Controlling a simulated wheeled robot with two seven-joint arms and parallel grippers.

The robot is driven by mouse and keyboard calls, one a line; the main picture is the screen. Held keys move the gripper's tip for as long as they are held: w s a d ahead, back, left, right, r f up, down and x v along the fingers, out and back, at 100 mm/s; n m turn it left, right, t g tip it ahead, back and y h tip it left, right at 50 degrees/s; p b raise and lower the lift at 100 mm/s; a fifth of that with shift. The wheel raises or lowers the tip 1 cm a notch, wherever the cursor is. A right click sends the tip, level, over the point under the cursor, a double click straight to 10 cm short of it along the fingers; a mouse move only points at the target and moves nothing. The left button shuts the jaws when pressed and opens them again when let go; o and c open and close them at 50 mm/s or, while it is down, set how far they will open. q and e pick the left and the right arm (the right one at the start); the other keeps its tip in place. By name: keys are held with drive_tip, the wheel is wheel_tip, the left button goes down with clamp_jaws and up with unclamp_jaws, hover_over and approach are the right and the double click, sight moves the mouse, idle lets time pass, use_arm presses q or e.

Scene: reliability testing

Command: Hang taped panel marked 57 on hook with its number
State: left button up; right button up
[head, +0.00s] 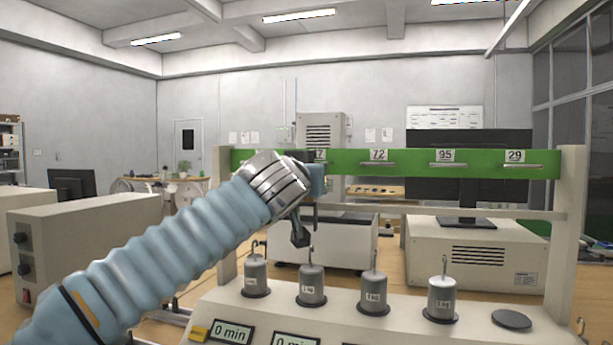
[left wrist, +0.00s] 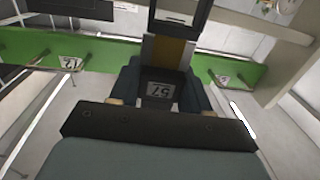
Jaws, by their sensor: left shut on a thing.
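My left gripper (left wrist: 160,95) is shut on a panel. The panel shows a dark part with a 57 label between the fingers, a brown tape band (left wrist: 172,51) between grey edges, and a black frame (left wrist: 182,14) beyond. In the head view my left arm's silver wrist covers the left part of the green hook rail (head: 410,162), and the panel is mostly hidden. The rail carries number tags 72 (head: 379,155), 95 (head: 445,156) and 29 (head: 514,156) above metal hooks. A further tag ending in 7 (head: 320,155) is partly covered by my wrist. Whether the panel touches a hook is hidden.
Several grey weights with hooks, such as one at the right (head: 441,299), stand on the light base below the rail. Timer displays (head: 232,333) line its front. Posts (head: 568,220) hold the rail. A beige instrument box (head: 90,240) stands at left.

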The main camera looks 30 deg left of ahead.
use_arm(q)
drive_tip(key=shift+w, duration=0.2)
drive_tip(key=shift+w+a, duration=0.15)
drive_tip(key=shift+w, duration=0.45)
drive_tip(key=shift+w, duration=0.1)
drive_tip(key=shift+x, duration=0.8)
drive_tip(key=shift+f, duration=0.1)
drive_tip(key=shift+f+b, duration=0.5)
idle(0.4)
drive_tip(key=shift+f+b, duration=0.25)
drive_tip(key=shift+b, duration=0.2)
